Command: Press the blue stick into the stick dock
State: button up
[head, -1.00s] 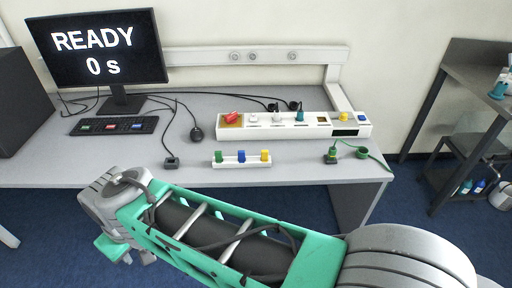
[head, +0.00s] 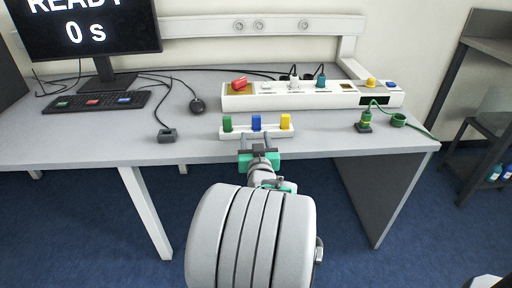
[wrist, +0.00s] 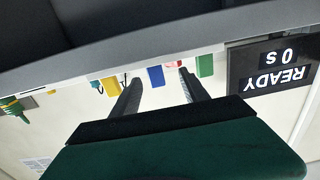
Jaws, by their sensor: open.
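The blue stick (head: 256,122) stands upright in the middle of a small white rack (head: 242,134) near the table's front edge, between a green stick (head: 227,123) and a yellow stick (head: 285,121). My gripper (head: 256,142) is open and empty, just in front of the rack and in line with the blue stick. In the wrist view the blue stick (wrist: 156,76) appears between and beyond my two fingers (wrist: 160,88), apart from them. A small dark block (head: 167,135) with a cable lies left of the rack; I cannot tell for sure that it is the stick dock.
A long white panel (head: 305,101) with a red switch, plugs and buttons stands behind the rack. A green-cabled connector (head: 365,122) is at right. A keyboard (head: 93,102), mouse (head: 198,105) and monitor (head: 85,35) are at left. The table between block and rack is clear.

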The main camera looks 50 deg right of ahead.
aim_at(257, 125)
jog(key=x, duration=0.7)
jog(key=shift+s+d+r+b, duration=0.15)
jog(key=shift+d+r+b, duration=0.25)
jog(key=shift+d, duration=0.25)
grip_shut()
